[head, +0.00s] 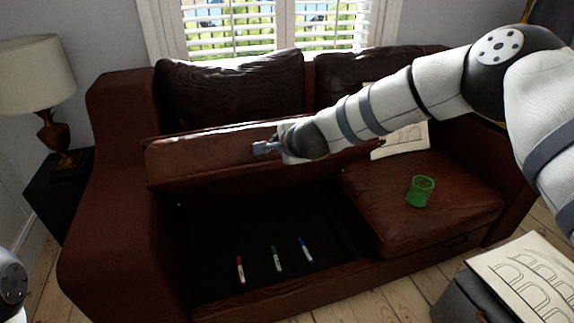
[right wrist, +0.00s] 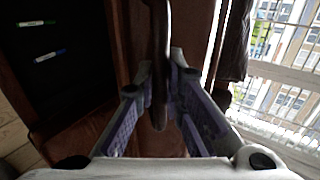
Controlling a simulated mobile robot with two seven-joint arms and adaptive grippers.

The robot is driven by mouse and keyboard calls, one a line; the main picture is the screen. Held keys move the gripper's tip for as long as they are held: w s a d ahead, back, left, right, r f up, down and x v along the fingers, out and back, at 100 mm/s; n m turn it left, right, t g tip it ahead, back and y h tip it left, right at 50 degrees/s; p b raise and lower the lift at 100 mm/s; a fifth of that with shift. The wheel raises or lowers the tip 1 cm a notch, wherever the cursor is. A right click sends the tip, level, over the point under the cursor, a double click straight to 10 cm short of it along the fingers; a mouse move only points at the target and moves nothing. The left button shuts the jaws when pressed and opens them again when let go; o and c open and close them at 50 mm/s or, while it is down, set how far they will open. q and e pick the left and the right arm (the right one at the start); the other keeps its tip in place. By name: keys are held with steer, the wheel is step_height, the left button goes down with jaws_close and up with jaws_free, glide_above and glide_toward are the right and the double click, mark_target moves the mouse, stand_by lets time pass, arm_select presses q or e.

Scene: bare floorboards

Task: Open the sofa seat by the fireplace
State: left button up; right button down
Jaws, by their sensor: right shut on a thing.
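The brown leather sofa (head: 110,220) stands below a window. Its left seat (head: 200,165) is tilted up on its back edge, showing a dark storage space (head: 225,230) beneath. In this space lie a red marker (head: 240,270), a green marker (head: 277,259) and a blue marker (head: 305,250). My right gripper (head: 268,147) is at the raised seat. In the right wrist view, my right gripper (right wrist: 160,95) is shut on a thin dark brown part (right wrist: 160,50) of the seat; whether it is an edge or a handle is unclear. My left gripper is out of view.
The right seat (head: 380,190) is down, with a green cup (head: 420,191) and a drawing sheet (head: 402,140) on it. A dark box (head: 460,300) with a drawing (head: 525,280) is at the lower right. A lamp (head: 35,80) stands on a dark side table (head: 65,195) at left.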

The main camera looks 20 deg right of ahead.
steer(key=shift+w+a+r, duration=0.1)
steer(key=shift+w+r, duration=0.6)
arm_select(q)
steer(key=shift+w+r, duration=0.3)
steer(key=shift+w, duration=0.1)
arm_select(e)
steer(key=c, duration=1.7)
jaws_free()
